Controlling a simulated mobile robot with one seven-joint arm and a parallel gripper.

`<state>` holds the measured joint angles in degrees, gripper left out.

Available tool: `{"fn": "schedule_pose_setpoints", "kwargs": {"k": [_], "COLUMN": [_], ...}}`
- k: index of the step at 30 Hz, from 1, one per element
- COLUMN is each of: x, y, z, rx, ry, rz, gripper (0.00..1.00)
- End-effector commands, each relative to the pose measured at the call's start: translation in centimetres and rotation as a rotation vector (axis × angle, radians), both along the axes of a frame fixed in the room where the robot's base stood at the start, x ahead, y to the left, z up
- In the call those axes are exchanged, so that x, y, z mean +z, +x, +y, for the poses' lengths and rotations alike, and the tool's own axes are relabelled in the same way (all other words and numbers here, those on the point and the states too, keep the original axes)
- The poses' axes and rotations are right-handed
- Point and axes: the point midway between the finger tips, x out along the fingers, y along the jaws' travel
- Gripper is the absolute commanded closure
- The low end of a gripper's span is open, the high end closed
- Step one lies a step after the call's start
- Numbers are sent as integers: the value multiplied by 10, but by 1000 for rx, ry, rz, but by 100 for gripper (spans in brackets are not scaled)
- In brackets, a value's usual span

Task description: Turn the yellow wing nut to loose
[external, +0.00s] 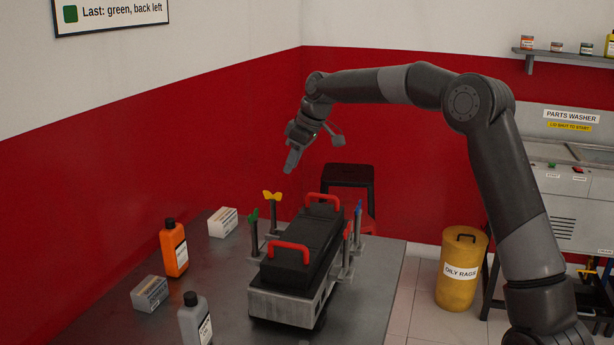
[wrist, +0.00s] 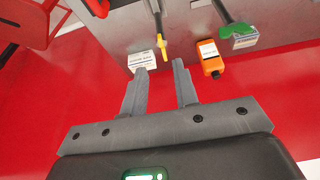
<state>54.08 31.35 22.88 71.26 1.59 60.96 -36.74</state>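The yellow wing nut (external: 272,196) tops an upright stud at the back left of the engine trainer (external: 285,307). My gripper (external: 290,168) hangs above it and slightly to its right, clear of it. In the wrist view, my gripper (wrist: 160,72) is open and empty. There the yellow wing nut (wrist: 163,47) shows beyond the fingertips, roughly between them, seen nearly edge-on on its rod. The green wing nut (external: 254,215) stands nearer the camera, to the left; it also shows at upper right in the wrist view (wrist: 240,36).
A blue wing nut (external: 359,207) and a red one (external: 347,229) stand on the trainer's right side. Red handles (external: 290,250) rise from its black cover. An orange bottle (external: 174,249), a grey bottle (external: 194,321) and boxes (external: 223,222) stand on the table, left.

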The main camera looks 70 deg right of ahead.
Motion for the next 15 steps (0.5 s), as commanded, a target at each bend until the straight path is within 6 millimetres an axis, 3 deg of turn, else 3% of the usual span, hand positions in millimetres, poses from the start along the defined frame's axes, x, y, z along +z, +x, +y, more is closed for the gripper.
{"fn": "schedule_pose_setpoints", "kwargs": {"k": [9,15], "x": [-57,-78], "y": [23,32], "z": [1,1], "rx": [1,0], "ry": [3,1], "rz": [2,2], "gripper": [73,73]}}
